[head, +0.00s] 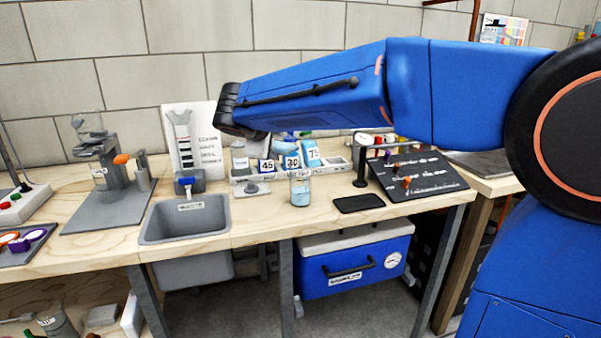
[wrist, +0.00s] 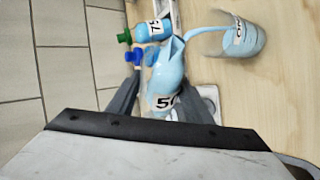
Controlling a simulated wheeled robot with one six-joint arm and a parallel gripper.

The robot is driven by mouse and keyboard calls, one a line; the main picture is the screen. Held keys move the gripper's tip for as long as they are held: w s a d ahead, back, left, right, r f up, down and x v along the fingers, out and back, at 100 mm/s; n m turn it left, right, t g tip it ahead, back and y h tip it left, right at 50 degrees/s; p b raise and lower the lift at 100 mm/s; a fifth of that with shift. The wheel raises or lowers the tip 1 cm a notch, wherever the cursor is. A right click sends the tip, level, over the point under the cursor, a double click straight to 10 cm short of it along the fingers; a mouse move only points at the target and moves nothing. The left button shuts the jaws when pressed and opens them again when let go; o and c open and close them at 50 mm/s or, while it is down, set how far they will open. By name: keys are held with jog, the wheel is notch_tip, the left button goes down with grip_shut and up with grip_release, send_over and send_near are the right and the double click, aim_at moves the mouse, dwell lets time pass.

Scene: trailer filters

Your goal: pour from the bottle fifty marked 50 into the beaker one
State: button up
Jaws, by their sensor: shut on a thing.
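My gripper (wrist: 156,88) is shut on the light-blue bottle marked 50 (wrist: 168,72) in the wrist view. The bottle is tilted, with its neck toward the beaker. A light-blue stream runs from its mouth to the beaker (wrist: 245,42), which carries a white label. In the head view the beaker (head: 300,191) stands upright on the bench with pale blue liquid in it. My arm's end hides the gripper's fingers and most of the held bottle there.
A bottle marked 75 (wrist: 155,27) is close beside the held bottle. Bottles tagged 45 and 30 stand in a tray (head: 243,186) behind the beaker. A grey sink (head: 185,222) lies left. A black pad (head: 359,204) and a dark panel (head: 425,178) lie right.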

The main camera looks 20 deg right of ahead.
jog(key=shift+s+d+r+m+t+y, duration=0.2)
jog(key=shift+r+m+t+y, duration=0.25)
jog(key=shift+r+t, duration=0.2)
dwell(1.9)
jog(key=shift+f+m+t+b, duration=0.1)
jog(key=shift+m+t+b, duration=0.15)
jog(key=shift+m+b, duration=0.1)
dwell(1.2)
